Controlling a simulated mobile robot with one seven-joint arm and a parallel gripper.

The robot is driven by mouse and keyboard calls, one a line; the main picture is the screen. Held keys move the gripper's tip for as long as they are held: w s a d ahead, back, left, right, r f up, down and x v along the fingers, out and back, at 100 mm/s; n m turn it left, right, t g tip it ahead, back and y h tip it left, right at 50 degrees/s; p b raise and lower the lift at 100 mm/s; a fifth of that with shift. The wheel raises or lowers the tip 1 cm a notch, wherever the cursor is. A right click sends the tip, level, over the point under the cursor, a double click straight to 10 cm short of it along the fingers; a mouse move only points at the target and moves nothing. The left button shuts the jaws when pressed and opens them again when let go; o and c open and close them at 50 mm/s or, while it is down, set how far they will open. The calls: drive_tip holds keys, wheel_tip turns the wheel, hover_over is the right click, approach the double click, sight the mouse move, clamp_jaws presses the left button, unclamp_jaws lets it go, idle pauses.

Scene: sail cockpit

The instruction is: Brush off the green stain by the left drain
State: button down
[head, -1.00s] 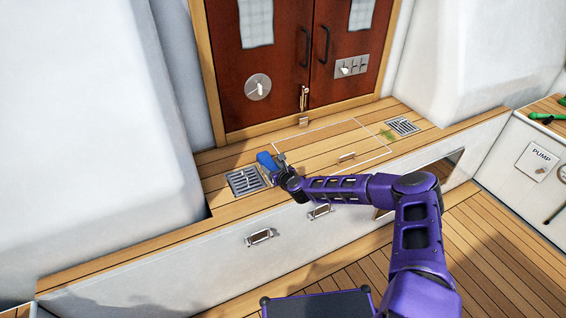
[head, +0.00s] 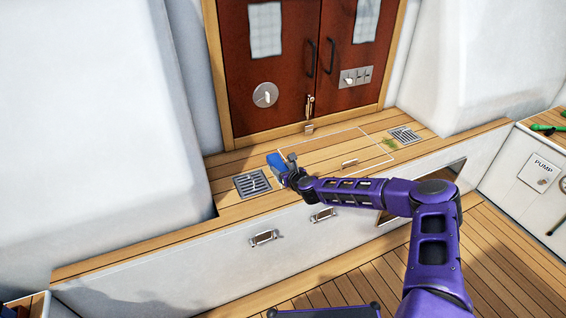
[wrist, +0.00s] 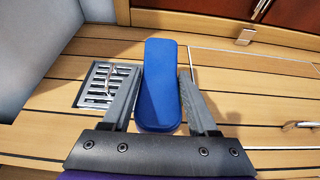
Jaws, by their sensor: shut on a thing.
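My gripper (head: 289,168) is shut on a blue brush (head: 277,162), just right of the left drain (head: 252,183), a square metal grating in the wooden deck. In the wrist view the brush's blue back (wrist: 161,85) lies between the two grey fingers, and the left drain (wrist: 106,85) is close on its left. The bristles are hidden, so I cannot tell whether they touch the planks. I see no green on the bare wood around the left drain; the wood under the brush is hidden. A green stain (head: 389,143) shows beside the right drain (head: 404,135).
A white-outlined hatch (head: 340,150) with a metal handle lies right of the brush. Dark red doors (head: 290,65) stand behind the ledge. The white front (head: 180,262) of the ledge has metal handles. Green items (head: 548,129) lie on the right counter.

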drive_tip(key=shift+r+p, duration=0.4)
drive_tip(key=shift+r, duration=1.1)
